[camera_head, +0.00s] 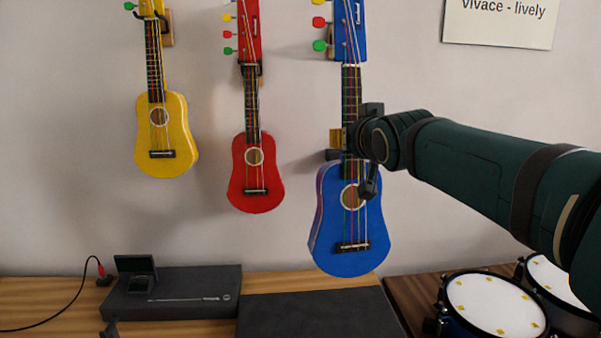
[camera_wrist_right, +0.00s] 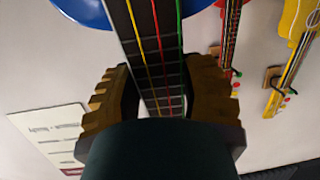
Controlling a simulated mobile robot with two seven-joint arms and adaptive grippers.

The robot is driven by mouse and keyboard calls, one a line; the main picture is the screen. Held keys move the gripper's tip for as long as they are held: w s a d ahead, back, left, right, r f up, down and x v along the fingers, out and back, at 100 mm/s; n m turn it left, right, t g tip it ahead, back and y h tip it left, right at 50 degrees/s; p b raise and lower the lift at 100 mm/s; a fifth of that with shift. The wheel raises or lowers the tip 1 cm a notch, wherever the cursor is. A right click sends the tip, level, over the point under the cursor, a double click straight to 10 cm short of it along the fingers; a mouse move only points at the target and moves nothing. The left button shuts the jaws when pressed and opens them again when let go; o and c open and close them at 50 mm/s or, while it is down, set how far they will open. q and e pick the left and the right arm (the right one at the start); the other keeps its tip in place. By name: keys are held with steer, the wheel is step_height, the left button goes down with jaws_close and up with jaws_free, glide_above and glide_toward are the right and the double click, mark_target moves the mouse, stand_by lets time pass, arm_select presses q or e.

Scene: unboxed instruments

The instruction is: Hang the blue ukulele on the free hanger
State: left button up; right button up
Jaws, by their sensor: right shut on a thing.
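The blue ukulele (camera_head: 342,215) hangs upright in front of the wall, head up, its top cut off by the frame edge. My right gripper (camera_head: 343,146) comes in from the right and is shut on its neck, just above the body. The right wrist view shows both ridged fingers (camera_wrist_right: 162,88) on either side of the fretted neck (camera_wrist_right: 150,45). A wooden piece of a hanger (camera_head: 331,40) shows at the left edge of the blue headstock; the headstock hides the rest. I cannot tell whether the ukulele rests on it.
A yellow ukulele (camera_head: 178,130) and a red ukulele (camera_head: 268,178) hang on the wall to the left. Below are a wooden surface with a black box (camera_head: 200,283), a dark flat case (camera_head: 320,315) and drums (camera_head: 497,303). A sign (camera_head: 500,28) is at upper right.

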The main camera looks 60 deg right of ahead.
steer(key=s+r+h, duration=0.2)
steer(key=s+r, duration=0.1)
steer(key=s, duration=0.2)
steer(key=w+d+r+p, duration=0.9)
steer(key=d+p, duration=0.2)
steer(key=p, duration=0.1)
steer(key=f+p+x, duration=0.1)
steer(key=p+x, duration=0.8)
steer(key=x, duration=0.7)
steer(key=shift+m, duration=0.4)
stand_by(0.3)
steer(key=shift+d+p, duration=0.15)
steer(key=shift+p, duration=0.6)
stand_by(0.8)
